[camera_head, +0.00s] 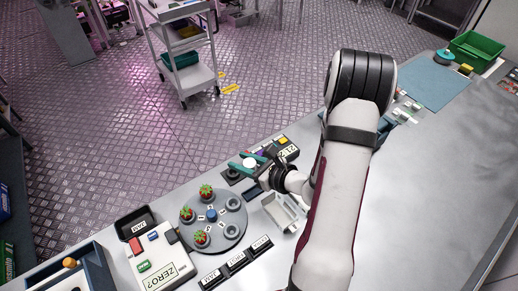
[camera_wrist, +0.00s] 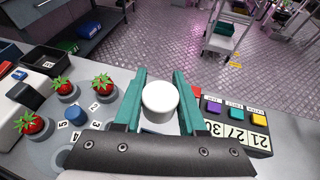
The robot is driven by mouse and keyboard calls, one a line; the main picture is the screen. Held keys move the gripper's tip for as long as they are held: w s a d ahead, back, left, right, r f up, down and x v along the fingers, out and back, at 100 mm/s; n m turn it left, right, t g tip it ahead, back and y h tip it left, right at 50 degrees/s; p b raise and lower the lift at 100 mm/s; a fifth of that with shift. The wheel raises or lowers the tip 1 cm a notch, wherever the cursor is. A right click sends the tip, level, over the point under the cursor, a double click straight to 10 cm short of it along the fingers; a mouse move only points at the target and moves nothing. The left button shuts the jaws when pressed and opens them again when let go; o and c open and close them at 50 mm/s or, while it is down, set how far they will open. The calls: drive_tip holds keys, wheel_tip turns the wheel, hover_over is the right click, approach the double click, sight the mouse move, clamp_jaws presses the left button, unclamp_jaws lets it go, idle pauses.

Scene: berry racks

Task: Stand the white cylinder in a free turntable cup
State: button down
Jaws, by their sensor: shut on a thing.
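The white cylinder (camera_head: 249,162) is between the teal fingers of my gripper (camera_head: 250,166), seen from above in the wrist view (camera_wrist: 160,97). My gripper is shut on it, above and behind the turntable to the right. The grey round turntable (camera_head: 216,240) has strawberries in several cups: a back strawberry (camera_head: 206,191), a left one (camera_head: 187,215) and a front one (camera_head: 201,238). Two cups on its right side look empty, the back-right cup (camera_head: 232,203) and the front-right cup (camera_head: 232,230). A blue hub (camera_head: 211,214) stands in the middle. The cylinder's lower end is hidden.
A button panel with number cards (camera_wrist: 237,125) lies right of my gripper. A grey tray (camera_head: 283,211) stands right of the turntable. Labelled black boxes (camera_head: 236,261) line its front. A black bin (camera_head: 136,222) and a "ZERO?" panel (camera_head: 163,262) stand left.

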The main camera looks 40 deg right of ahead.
sight(208, 235)
drive_tip(key=s+a+n+g+y, duration=0.1)
drive_tip(key=a, duration=0.1)
drive_tip(key=s+a+n+y, duration=0.1)
drive_tip(key=a+n+y, duration=0.1)
drive_tip(key=a, duration=0.1)
drive_tip(key=a+f+n+g+y, duration=0.1)
drive_tip(key=a+n+y, duration=0.1)
drive_tip(key=shift+s+a+f+g, duration=0.1)
drive_tip(key=shift+s+a+g, duration=0.2)
drive_tip(key=shift+s+a, duration=0.1)
drive_tip(key=s+a+n+g+y, duration=0.1)
drive_tip(key=s, duration=0.1)
drive_tip(key=s+a+f+n+g+y, duration=0.1)
drive_tip(key=s+a+n+g, duration=0.1)
drive_tip(key=s+a+n+g+y, duration=0.2)
drive_tip(key=shift+s+a+f, duration=0.2)
drive_tip(key=shift+f, duration=2.55)
drive_tip(key=shift+f, duration=0.25)
drive_tip(key=shift+c, duration=2)
unclamp_jaws()
drive_tip(key=shift+d+r, duration=0.1)
drive_tip(key=shift+r, duration=3.4)
